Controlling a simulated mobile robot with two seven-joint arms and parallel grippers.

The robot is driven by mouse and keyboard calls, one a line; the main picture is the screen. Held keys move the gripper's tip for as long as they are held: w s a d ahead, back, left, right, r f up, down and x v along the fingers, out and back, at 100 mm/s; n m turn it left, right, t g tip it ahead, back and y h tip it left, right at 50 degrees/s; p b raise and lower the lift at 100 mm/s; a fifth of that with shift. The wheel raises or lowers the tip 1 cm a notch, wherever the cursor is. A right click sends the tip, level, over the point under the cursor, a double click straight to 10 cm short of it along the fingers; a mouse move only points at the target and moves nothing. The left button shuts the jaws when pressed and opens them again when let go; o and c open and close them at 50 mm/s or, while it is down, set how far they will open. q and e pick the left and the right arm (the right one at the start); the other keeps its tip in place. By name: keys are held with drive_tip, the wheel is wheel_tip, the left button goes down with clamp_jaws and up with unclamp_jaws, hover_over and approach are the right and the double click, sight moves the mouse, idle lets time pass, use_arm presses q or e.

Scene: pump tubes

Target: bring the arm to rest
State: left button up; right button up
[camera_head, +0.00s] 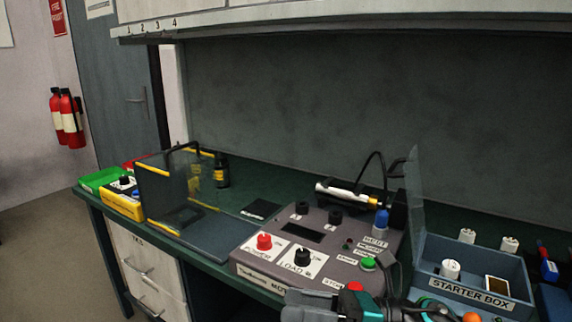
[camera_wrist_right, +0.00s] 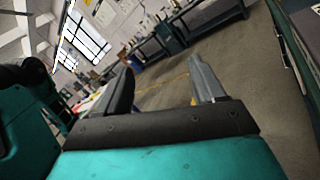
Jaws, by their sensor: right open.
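My right gripper (camera_head: 318,302) shows at the bottom of the head view, in front of the grey motor control box (camera_head: 330,238). In the right wrist view my right gripper (camera_wrist_right: 162,85) has its two fingers well apart, with nothing between them. It points out over the floor and the room, and the bench (camera_wrist_right: 296,60) edge is at the right of that view. My left gripper is not in the head view.
The green bench (camera_head: 262,190) holds a clear guard with yellow edges (camera_head: 165,190), a dark bottle (camera_head: 221,170), green (camera_head: 98,180) and yellow (camera_head: 122,206) bins, and the starter box (camera_head: 470,293) at right. An overhead cabinet (camera_head: 330,20) hangs above. Open floor (camera_wrist_right: 215,135) lies beyond my right gripper.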

drive_tip(key=w+d+f+m+t+h, duration=0.1)
drive_tip(key=d+f+m+t+h, duration=0.15)
drive_tip(key=m+t, duration=0.45)
drive_tip(key=d+f+m+t+h+p, duration=0.1)
drive_tip(key=d+f+m+t+h, duration=0.15)
drive_tip(key=m, duration=0.85)
drive_tip(key=w+d+f+m+t+h, duration=0.1)
drive_tip(key=d+f+m+t+h, duration=0.15)
drive_tip(key=m+t, duration=0.45)
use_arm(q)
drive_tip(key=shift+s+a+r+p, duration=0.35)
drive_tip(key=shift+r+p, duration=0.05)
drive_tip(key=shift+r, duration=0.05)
use_arm(e)
drive_tip(key=s+d+f+m+g+h, duration=0.4)
drive_tip(key=s+f+m, duration=0.2)
drive_tip(key=f+m, duration=0.2)
drive_tip(key=s+d+f+m+g+h, duration=0.3)
drive_tip(key=s+f+m+g+h, duration=0.1)
drive_tip(key=s+f+m, duration=0.3)
wheel_tip(320, 180, down, 2)
drive_tip(key=m+h, duration=0.1)
drive_tip(key=m, duration=0.3)
drive_tip(key=shift+s+d, duration=0.2)
drive_tip(key=shift+d, duration=0.15)
drive_tip(key=shift+h, duration=0.25)
